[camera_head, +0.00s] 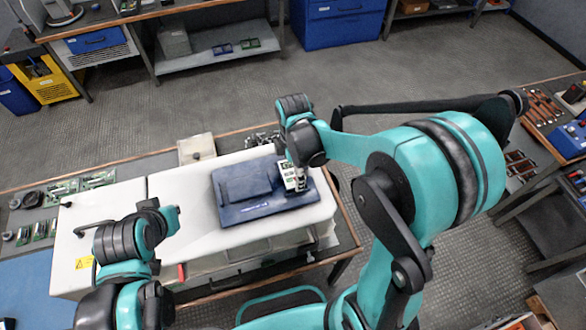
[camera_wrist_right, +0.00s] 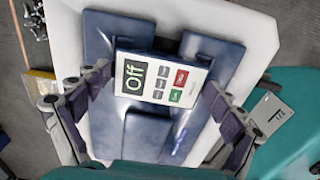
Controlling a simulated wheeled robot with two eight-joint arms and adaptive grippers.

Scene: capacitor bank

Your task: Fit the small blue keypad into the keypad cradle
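The keypad (camera_wrist_right: 160,80) has a white face with an "Off" display and several buttons, one red and one green. It also shows in the head view (camera_head: 289,176). It lies over the dark blue keypad cradle (camera_wrist_right: 140,138), a broad panel on the white cabinet, seen whole in the head view (camera_head: 243,187). My right gripper (camera_wrist_right: 158,82) has one finger at each side edge of the keypad and appears shut on it. Whether the keypad touches the cradle is unclear. My left arm is over the cabinet's left part; its fingers are not clearly visible.
The white cabinet (camera_head: 180,202) stands on a workbench. Circuit boards (camera_head: 98,180) lie at its left and a beige box (camera_head: 196,147) behind it. A tool bench (camera_head: 541,108) is at the right. Open floor lies behind the workbench.

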